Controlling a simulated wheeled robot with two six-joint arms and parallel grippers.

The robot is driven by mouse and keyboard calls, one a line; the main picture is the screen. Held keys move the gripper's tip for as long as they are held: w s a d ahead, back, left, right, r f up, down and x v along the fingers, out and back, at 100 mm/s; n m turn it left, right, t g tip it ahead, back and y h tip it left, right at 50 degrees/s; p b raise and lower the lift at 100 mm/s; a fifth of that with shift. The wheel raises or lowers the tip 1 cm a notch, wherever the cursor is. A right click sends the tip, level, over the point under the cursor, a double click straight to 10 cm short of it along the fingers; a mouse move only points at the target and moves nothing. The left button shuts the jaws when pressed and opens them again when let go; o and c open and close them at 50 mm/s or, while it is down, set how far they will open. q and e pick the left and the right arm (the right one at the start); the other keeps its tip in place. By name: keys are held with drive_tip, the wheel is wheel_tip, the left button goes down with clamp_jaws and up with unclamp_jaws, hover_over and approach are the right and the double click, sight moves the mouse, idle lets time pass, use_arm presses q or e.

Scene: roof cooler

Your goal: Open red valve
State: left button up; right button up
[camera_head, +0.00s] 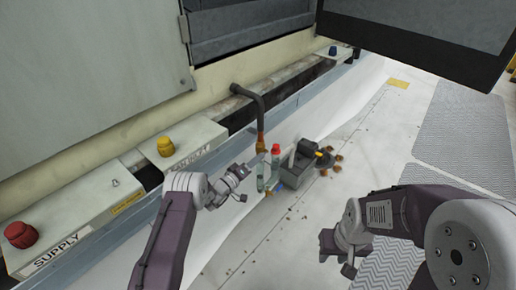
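The red valve (20,234) is a round red knob on the pale panel labelled SUPPLY, at the far left of the head view. My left gripper (249,183) is well to the right of it, apart from it, over the white channel. Its two fingers look spread, with nothing seen between them. My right gripper (337,265) is at the lower middle, far from the valve, with its fingers apart and empty.
A yellow knob (166,146) sits on a second panel farther back. A bent pipe (259,108) drops near a red-capped bottle (275,166) and a grey toolbox (302,167). An open dark panel (425,45) overhangs the upper right. Grey mats (462,130) lie on the right.

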use_arm(q)
drive_tip(key=shift+w+d, duration=0.3)
drive_tip(key=shift+w, duration=0.1)
clamp_jaws()
idle(1.2)
